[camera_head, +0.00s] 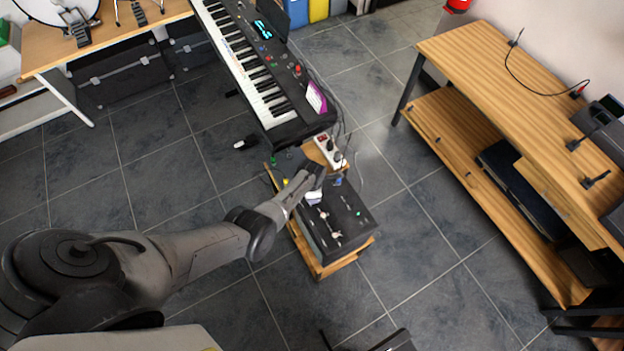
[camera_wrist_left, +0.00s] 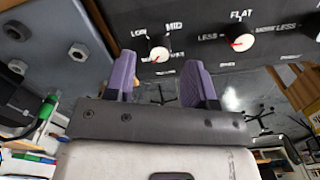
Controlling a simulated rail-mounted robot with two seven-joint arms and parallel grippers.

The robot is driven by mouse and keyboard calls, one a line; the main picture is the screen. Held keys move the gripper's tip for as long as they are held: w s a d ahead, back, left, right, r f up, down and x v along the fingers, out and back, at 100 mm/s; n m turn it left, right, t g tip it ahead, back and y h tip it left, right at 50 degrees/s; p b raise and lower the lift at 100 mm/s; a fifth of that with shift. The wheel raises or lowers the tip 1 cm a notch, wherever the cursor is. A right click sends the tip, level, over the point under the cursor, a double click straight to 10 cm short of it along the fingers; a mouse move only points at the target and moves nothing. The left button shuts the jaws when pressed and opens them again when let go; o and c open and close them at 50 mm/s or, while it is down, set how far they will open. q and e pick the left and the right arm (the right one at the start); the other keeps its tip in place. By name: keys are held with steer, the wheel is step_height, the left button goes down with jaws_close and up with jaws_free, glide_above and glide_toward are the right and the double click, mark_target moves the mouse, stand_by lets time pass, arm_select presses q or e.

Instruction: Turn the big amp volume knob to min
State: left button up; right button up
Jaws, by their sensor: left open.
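The amp (camera_head: 338,222) is a black box on a wooden stand on the floor, with small pale knobs on its upper face. My left gripper (camera_head: 314,184) is over the amp's far left part in the head view and hides some of it. In the left wrist view my left gripper (camera_wrist_left: 160,82) has two purple fingertips spread apart with nothing between them. A white-capped knob (camera_wrist_left: 160,53) marked LOW and MID is just beyond the fingertips. Another knob (camera_wrist_left: 239,41), under FLAT, is to the right. I cannot make out a knob labelled volume.
A keyboard (camera_head: 262,75) stands behind the amp, with a power strip (camera_head: 328,150) and cables between them. A wooden desk (camera_head: 530,110) with a lower shelf is at the right. Another table (camera_head: 110,38) is at the far left. Tiled floor is clear right of the amp.

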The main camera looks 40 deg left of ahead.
arm_select(q)
step_height(320, 180, up, 11)
steer(key=p, duration=0.2)
steer(key=shift+p, duration=0.3)
stand_by(0.4)
